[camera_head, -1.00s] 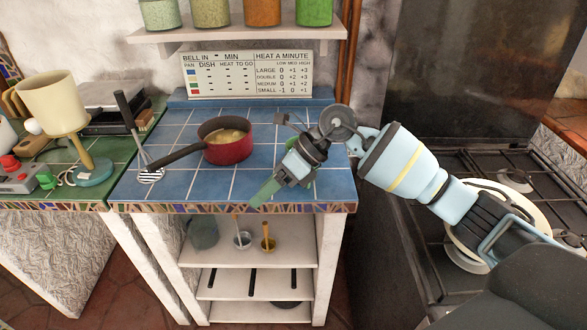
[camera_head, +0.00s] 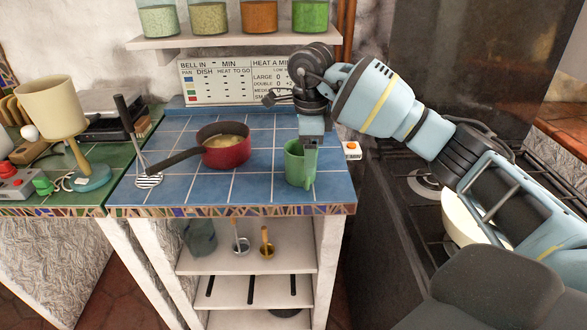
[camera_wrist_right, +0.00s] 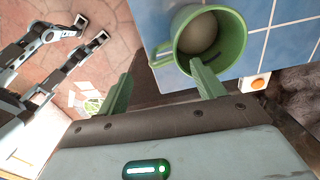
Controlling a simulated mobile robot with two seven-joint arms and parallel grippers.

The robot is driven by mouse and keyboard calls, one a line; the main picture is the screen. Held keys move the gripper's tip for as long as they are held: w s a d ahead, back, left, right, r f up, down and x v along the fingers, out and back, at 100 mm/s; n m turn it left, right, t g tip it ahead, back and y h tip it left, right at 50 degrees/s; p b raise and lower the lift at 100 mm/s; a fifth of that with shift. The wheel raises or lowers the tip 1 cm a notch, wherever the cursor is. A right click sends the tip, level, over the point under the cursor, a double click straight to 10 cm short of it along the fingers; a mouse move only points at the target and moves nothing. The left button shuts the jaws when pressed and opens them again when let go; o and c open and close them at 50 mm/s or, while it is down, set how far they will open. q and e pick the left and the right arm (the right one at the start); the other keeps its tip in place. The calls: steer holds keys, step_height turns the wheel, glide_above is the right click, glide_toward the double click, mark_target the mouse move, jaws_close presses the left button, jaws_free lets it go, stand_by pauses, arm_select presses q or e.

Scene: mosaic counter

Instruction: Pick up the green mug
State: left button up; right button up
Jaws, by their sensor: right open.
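The green mug (camera_head: 297,160) stands on the blue tiled counter (camera_head: 262,188), near its right front corner. My right gripper (camera_head: 308,165) is directly over the mug, pointing down, and partly covers it in the head view. In the right wrist view, the mug (camera_wrist_right: 228,50) shows its open top, with its handle on the left side. The right gripper (camera_wrist_right: 155,75) is open there. One green finger overlaps the mug's near rim; the other is outside, to the left of the handle. I cannot tell whether either finger touches the mug. My left gripper does not show.
A red pan (camera_head: 228,155) sits to the left of the mug, its dark handle pointing left. A black stove (camera_head: 420,185) lies to the right. A shelf with jars (camera_head: 210,15) is above the back.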

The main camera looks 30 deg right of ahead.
mark_target(307, 178)
steer(key=shift+f, duration=1.2)
steer(key=shift+w+d+f, duration=0.1)
steer(key=shift+w+f, duration=0.05)
steer(key=shift+f, duration=1.2)
steer(key=shift+w+d+f, duration=0.1)
steer(key=shift+w+f, duration=0.05)
steer(key=shift+f, duration=1.2)
steer(key=c, duration=1.4)
steer(key=shift+c, duration=0.2)
steer(key=shift+r, duration=0.1)
steer(key=shift+r, duration=0.5)
step_height(307, 178, up, 3)
steer(key=shift+w+f, duration=0.1)
steer(key=shift+f, duration=0.1)
steer(key=s+a+r, duration=0.1)
steer(key=s+a, duration=0.9)
steer(key=a, duration=0.2)
steer(key=shift+s+r, duration=0.15)
steer(key=shift+s, duration=0.15)
